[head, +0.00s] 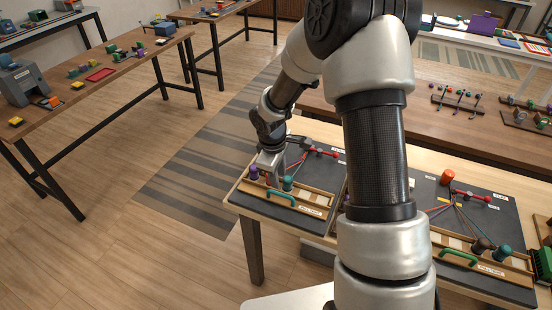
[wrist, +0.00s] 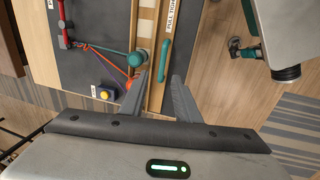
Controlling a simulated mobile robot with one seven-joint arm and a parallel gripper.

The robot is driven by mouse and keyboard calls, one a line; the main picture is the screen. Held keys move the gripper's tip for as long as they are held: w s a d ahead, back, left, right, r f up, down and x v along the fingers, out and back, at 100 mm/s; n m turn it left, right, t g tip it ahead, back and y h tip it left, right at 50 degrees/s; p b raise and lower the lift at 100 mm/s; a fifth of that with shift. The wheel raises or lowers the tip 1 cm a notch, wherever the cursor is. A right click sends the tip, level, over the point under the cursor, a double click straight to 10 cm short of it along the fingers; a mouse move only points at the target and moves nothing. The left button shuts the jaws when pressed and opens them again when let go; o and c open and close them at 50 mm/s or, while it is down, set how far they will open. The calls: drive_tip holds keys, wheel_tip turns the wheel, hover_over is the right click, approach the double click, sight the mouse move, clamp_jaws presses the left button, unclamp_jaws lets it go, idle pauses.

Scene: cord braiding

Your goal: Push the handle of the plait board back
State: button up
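The plait board (head: 241,194) lies on the near table, left of my arm. Its teal handle (head: 281,199) is on the wooden front strip, and it also shows in the wrist view (wrist: 165,61). My gripper (head: 269,166) is over the board's left part. In the wrist view my gripper (wrist: 157,77) is open and empty, its fingertips apart near one end of the handle. Whether a finger touches the handle I cannot tell. A teal bobbin (wrist: 137,58) is by the left finger. Cords run from a red clamp (head: 319,152).
A second board (head: 510,213) with a green handle (head: 458,257) lies right of my arm. A purple bobbin (head: 254,173) stands at the left board's left end. Open floor lies left of the table.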

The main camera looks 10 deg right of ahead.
wheel_tip(320, 180, up, 9)
drive_tip(key=s, duration=0.1)
drive_tip(key=shift+s+a+f, duration=0.15)
drive_tip(key=shift+s+a, duration=0.05)
drive_tip(key=shift+a, duration=0.25)
drive_tip(key=s+d+r+m+t, duration=0.1)
drive_tip(key=s+r+m, duration=0.2)
drive_tip(key=s+r, duration=0.3)
drive_tip(key=s+d+r+m+t, duration=0.15)
drive_tip(key=s+r, duration=0.25)
drive_tip(key=r, duration=0.5)
drive_tip(key=s+r+m, duration=0.2)
drive_tip(key=s+m, duration=0.1)
drive_tip(key=s, duration=0.4)
drive_tip(key=s+a+r+m+t+y, duration=0.1)
drive_tip(key=s+r+m, duration=0.2)
drive_tip(key=s, duration=0.4)
drive_tip(key=shift+a+r, duration=0.2)
drive_tip(key=shift+r, duration=0.1)
